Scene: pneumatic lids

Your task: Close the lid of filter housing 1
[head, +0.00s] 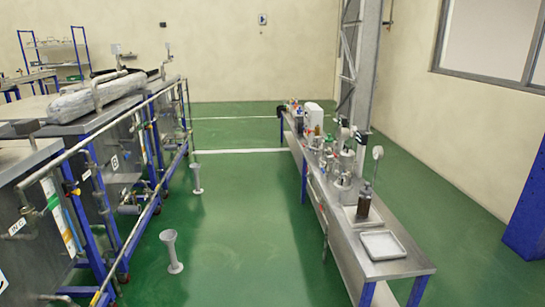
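No label naming filter housing 1 can be read, so I cannot tell which thing it is. Several small metal vessels (344,184) with round gauge-like discs stand on the long steel bench (340,237) at the right. They are too small to tell whether any lid is open. On the left, large steel tanks (38,197) stand in blue frames, one with a "B" label. My gripper is not in view.
Grey funnel-topped stands (172,252) are on the floor beside the tank pipes (95,143). The green floor (245,220) between tanks and bench is clear.

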